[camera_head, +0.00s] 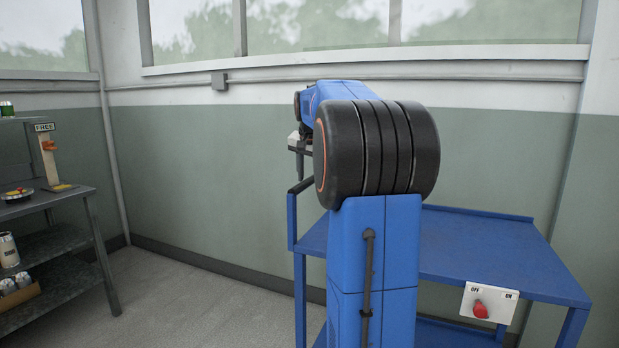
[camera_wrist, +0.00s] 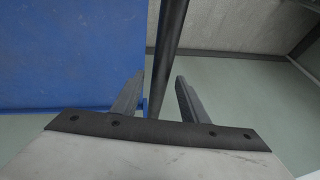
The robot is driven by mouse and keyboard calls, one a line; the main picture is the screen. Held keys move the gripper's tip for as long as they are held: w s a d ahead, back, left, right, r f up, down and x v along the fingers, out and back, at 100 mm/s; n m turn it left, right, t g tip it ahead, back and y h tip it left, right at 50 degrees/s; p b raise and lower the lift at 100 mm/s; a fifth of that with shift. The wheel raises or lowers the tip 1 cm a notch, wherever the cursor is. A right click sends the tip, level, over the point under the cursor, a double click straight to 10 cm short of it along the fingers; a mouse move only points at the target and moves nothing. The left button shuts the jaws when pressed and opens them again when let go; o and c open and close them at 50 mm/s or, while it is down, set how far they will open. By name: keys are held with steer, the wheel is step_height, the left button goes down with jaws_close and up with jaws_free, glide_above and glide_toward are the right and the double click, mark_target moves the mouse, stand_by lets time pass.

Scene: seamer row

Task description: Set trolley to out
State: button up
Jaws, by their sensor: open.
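The blue trolley (camera_head: 480,245) stands against the wall behind and to the right of my arm, which hides part of it. Its blue top also shows at upper left in the wrist view (camera_wrist: 70,50). My gripper (camera_head: 300,168) points down near the trolley's left end in the head view. In the wrist view my gripper (camera_wrist: 160,75) is open. A dark round bar (camera_wrist: 168,45), which looks like the trolley's handle, runs between the fingers, with gaps on both sides. I cannot tell how deep it sits between them.
A switch box (camera_head: 490,303) marked OFF and ON, with a red knob, is on the trolley's near edge. A dark shelf rack (camera_head: 85,200) with cans and a FREE sign (camera_head: 44,127) stands at left. Grey floor (camera_head: 190,305) between is clear.

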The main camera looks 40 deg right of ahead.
steer(key=shift+c, duration=0.2)
jaws_close()
steer(key=shift+s+d, duration=0.1)
steer(key=shift+s, duration=0.05)
steer(key=s+d, duration=0.6)
steer(key=s, duration=0.8)
steer(key=s+d, duration=0.6)
steer(key=s, duration=0.8)
steer(key=s+d, duration=0.6)
steer(key=s, duration=0.9)
steer(key=shift+s, duration=0.1)
steer(key=shift+o, duration=0.2)
jaws_free()
